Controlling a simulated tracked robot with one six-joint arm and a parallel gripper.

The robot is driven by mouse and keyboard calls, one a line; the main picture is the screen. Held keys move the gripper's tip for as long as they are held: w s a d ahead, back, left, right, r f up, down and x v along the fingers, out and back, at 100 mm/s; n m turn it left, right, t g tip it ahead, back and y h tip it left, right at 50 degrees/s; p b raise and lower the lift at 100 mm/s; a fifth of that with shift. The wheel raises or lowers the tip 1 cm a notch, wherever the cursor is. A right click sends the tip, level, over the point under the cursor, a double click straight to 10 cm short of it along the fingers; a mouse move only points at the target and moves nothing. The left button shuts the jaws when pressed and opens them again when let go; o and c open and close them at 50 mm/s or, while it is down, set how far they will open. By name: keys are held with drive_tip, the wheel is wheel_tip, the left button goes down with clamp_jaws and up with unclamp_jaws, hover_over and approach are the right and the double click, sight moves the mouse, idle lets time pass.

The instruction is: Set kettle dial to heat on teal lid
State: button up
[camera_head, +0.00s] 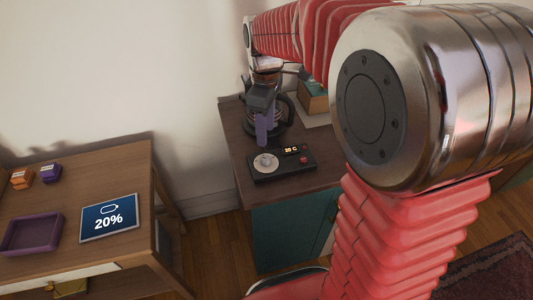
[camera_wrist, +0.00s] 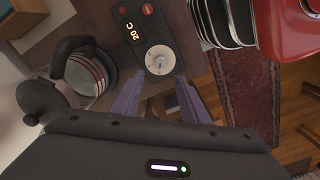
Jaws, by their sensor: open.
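The kettle dial is a pale round knob (camera_head: 266,162) on a black control panel (camera_head: 290,170) on the dark wooden cabinet top. It also shows in the wrist view (camera_wrist: 160,60); its marks are too small to read. The panel's display (camera_wrist: 132,30) reads 20 C. In the wrist view my fingertips (camera_wrist: 160,80) flank the space just short of the dial. A box with a teal lid (camera_head: 316,87) stands right of the kettle.
A red button (camera_head: 304,160) is on the panel. At left, a wooden table (camera_head: 110,170) holds a purple tray (camera_head: 32,234), a screen reading 20% (camera_head: 109,217), and small orange (camera_head: 21,179) and purple (camera_head: 50,172) boxes. A gap separates table and cabinet.

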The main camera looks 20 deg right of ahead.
sight(266, 158)
wheel_tip(266, 158, down, 11)
drive_tip(key=shift+r, duration=0.2)
idle(0.4)
clamp_jaws()
idle(0.3)
